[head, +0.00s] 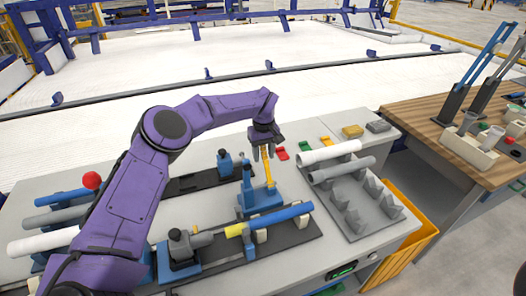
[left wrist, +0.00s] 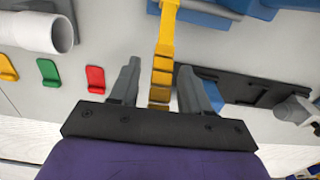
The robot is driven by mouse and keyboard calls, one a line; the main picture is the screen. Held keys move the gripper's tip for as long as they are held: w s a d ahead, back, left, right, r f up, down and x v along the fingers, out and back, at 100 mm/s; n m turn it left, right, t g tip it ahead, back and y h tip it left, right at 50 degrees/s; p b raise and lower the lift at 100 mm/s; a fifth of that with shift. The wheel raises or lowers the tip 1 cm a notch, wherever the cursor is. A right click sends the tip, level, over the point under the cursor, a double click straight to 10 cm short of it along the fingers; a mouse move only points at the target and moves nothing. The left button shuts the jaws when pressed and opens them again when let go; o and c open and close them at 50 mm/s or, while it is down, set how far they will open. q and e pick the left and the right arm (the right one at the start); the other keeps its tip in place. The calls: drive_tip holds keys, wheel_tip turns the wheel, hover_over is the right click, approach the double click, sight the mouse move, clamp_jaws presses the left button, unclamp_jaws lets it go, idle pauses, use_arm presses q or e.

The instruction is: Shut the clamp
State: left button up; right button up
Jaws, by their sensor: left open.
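The clamp (head: 260,198) is a blue block with a yellow lever (head: 267,168) standing roughly upright, on a dark base plate behind a blue pipe (head: 285,213) with a yellow end. My left gripper (head: 268,153) is at the lever's top. In the left wrist view the yellow lever (left wrist: 163,65) runs between the two open grey fingers of my left gripper (left wrist: 158,70), with a visible gap beside the fingers. The clamp's body is mostly out of the wrist view. My right gripper is not in view.
A grey rack (head: 352,212) with white and grey pipes stands to the right. Red, green and yellow small pieces lie behind it. Another blue fixture (head: 180,248) stands front left. Several pipes and a red ball (head: 91,180) are at the left. A wooden table (head: 470,140) stands far right.

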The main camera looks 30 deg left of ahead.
sight(266, 159)
use_arm(q)
clamp_jaws()
drive_tip(key=shift+s+d+r+t+y, duration=0.75)
drive_tip(key=shift+s+d+t+y, duration=0.15)
drive_tip(key=shift+d+t+y, duration=0.25)
drive_tip(key=shift+s+d+r+t+y, duration=0.2)
drive_tip(key=shift+s+d+t+y, duration=0.45)
drive_tip(key=shift+y, duration=0.1)
drive_tip(key=shift+s+d+r+t+y, duration=0.15)
drive_tip(key=shift+s+d+t+y, duration=0.35)
drive_tip(key=shift+d+y, duration=0.15)
unclamp_jaws()
